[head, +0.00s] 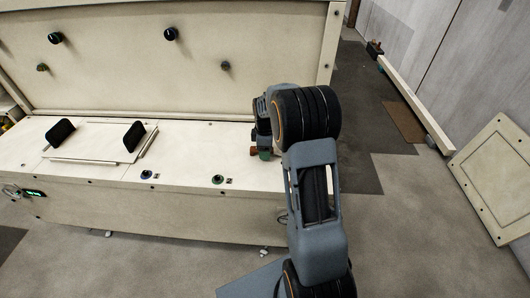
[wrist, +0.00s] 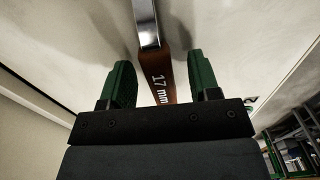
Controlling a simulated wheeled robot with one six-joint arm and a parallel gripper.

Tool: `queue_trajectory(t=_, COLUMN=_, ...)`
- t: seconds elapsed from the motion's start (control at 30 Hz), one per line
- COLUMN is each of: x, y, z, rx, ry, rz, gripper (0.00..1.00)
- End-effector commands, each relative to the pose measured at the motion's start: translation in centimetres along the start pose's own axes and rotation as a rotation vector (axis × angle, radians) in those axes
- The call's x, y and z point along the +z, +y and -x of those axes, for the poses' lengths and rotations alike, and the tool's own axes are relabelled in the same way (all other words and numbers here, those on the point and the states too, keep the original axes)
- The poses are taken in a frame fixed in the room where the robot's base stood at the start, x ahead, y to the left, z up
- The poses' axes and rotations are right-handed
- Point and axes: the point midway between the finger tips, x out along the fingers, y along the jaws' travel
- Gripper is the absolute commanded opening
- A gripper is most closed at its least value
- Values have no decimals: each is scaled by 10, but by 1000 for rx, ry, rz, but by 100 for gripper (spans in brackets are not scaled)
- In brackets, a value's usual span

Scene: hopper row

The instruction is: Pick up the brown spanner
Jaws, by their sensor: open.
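The brown spanner (wrist: 158,66) shows in the wrist view with a brown handle marked "17 mm" and a shiny metal shaft running to the top edge. My gripper (wrist: 160,82) has two green fingers, open, one on each side of the handle. In the head view, my gripper (head: 264,153) is low at the right end of the bench, mostly hidden by my arm. A small reddish-brown bit shows beside it.
The cream bench (head: 190,200) has a raised back panel (head: 130,80) with several knobs. A flat plate with two black handles (head: 95,142) lies on the left of the top. A loose panel (head: 495,180) leans at the right. Grey floor is clear in front.

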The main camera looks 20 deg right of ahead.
Motion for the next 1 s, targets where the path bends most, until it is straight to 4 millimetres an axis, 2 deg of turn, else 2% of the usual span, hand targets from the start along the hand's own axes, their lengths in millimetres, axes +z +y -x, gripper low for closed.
queue_trajectory(t=0.07, x=0, y=0, z=0, rx=0, ry=0, rz=0, gripper=55)
queue_trajectory(t=0.63, x=0, y=0, z=1, rx=0, ry=0, rz=0, gripper=1)
queue_trajectory(t=1.0, x=0, y=0, z=7, rx=1, ry=0, rz=0, gripper=1)
